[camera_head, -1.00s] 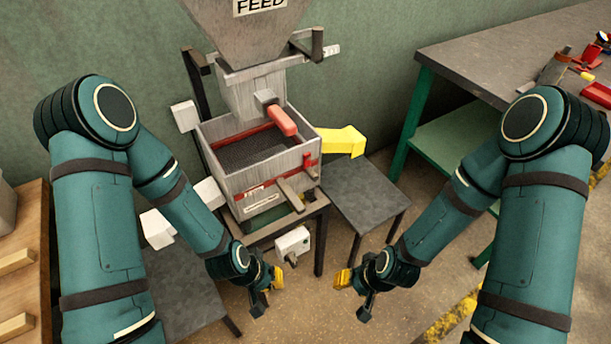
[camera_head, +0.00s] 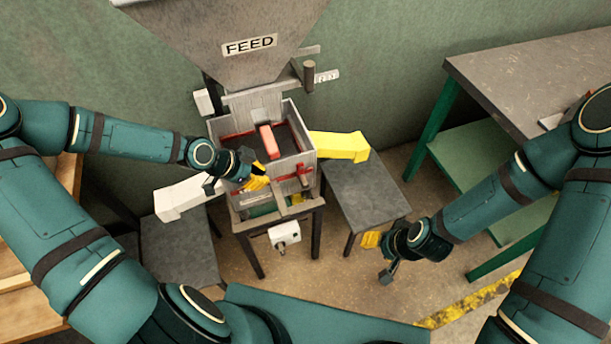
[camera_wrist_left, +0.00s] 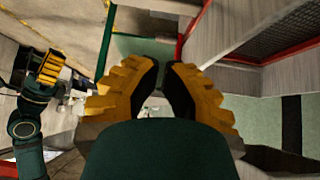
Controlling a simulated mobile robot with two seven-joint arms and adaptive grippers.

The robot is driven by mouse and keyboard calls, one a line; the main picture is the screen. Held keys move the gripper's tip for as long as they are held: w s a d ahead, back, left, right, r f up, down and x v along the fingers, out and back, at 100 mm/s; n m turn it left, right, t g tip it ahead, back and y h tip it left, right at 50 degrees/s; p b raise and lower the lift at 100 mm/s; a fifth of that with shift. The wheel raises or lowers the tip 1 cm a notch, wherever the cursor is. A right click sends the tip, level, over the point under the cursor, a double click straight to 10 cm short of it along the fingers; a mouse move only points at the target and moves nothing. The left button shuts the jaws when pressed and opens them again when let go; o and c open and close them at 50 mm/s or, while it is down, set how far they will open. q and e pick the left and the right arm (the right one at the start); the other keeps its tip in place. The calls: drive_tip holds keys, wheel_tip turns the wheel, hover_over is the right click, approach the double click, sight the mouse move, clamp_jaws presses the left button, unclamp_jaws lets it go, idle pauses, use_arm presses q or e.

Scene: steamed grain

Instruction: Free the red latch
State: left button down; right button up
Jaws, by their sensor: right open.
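The red latch (camera_head: 303,172) is a small red piece with a brownish bar on the front right of the grey wooden box, below the FEED hopper. My left gripper (camera_head: 258,182) is at the box's front left side, to the left of the latch and apart from it. In the left wrist view its yellow-backed fingers (camera_wrist_left: 163,72) stand with a narrow gap between the tips and nothing seen held. My right gripper (camera_head: 380,256) is open and empty, low in front of the small grey table, well away from the box. It also shows in the left wrist view (camera_wrist_left: 42,80).
A red handle (camera_head: 266,140) stands inside the box. A yellow arrow-shaped chute (camera_head: 340,146) juts out right and a white one (camera_head: 182,198) left. A white switch box (camera_head: 284,236) hangs below. A green-legged workbench (camera_head: 540,75) stands right.

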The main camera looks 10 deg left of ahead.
sight(303, 177)
use_arm(q)
drive_tip(key=shift+a, duration=0.2)
use_arm(e)
drive_tip(key=shift+a, duration=0.1)
use_arm(q)
drive_tip(key=d+b+x, duration=0.1)
drive_tip(key=b+x, duration=0.3)
drive_tip(key=x, duration=0.9)
drive_tip(key=shift+w, duration=0.35)
use_arm(e)
drive_tip(key=shift+s+a+f, duration=0.1)
drive_tip(key=shift+s+f, duration=0.1)
drive_tip(key=shift+f, duration=1)
drive_tip(key=shift+s+f, duration=0.2)
drive_tip(key=shift+f, duration=0.95)
use_arm(q)
drive_tip(key=shift+d+b, duration=0.2)
drive_tip(key=shift+b, duration=0.1)
drive_tip(key=shift+d+h+b, duration=0.1)
drive_tip(key=shift+h+b, duration=0.3)
drive_tip(key=shift+b, duration=0.15)
use_arm(e)
drive_tip(key=shift+s+a+f, duration=0.15)
drive_tip(key=shift+a+f, duration=0.45)
drive_tip(key=shift+a, duration=0.15)
